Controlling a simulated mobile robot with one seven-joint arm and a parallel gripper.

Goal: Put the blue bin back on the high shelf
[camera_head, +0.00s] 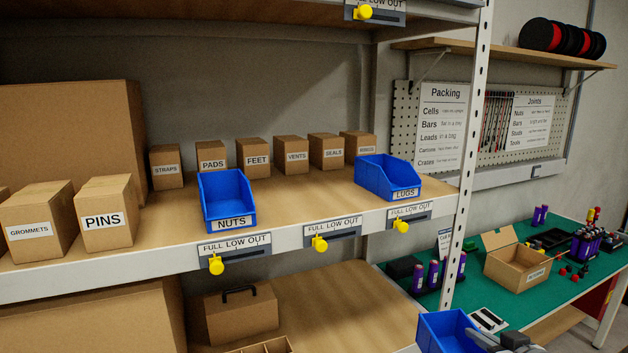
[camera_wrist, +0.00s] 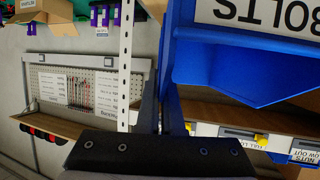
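The blue bin (camera_head: 444,332) is at the bottom right of the camera_head view, in front of the shelf unit and partly cut off by the picture edge. In the camera_wrist view the bin (camera_wrist: 225,65) is close up and upside down, with a BOLTS label. My gripper (camera_head: 508,341) is at the bin's right side. In the camera_wrist view its dark fingers are close together at one wall of the bin, apparently shut on it; the tips are partly hidden. The wooden shelf (camera_head: 290,203) holds a blue NUTS bin (camera_head: 227,198) and a blue LUGS bin (camera_head: 388,178), with a bare gap between.
Small cartons (camera_head: 272,155) line the shelf's back; PINS (camera_head: 105,213) and GROMMETS cartons stand left. Yellow-knobbed FULL LOW OUT sliders (camera_head: 320,243) line the front edge. A steel upright (camera_head: 470,130) stands at the right end. Beyond is a green bench (camera_head: 512,308) with an open carton.

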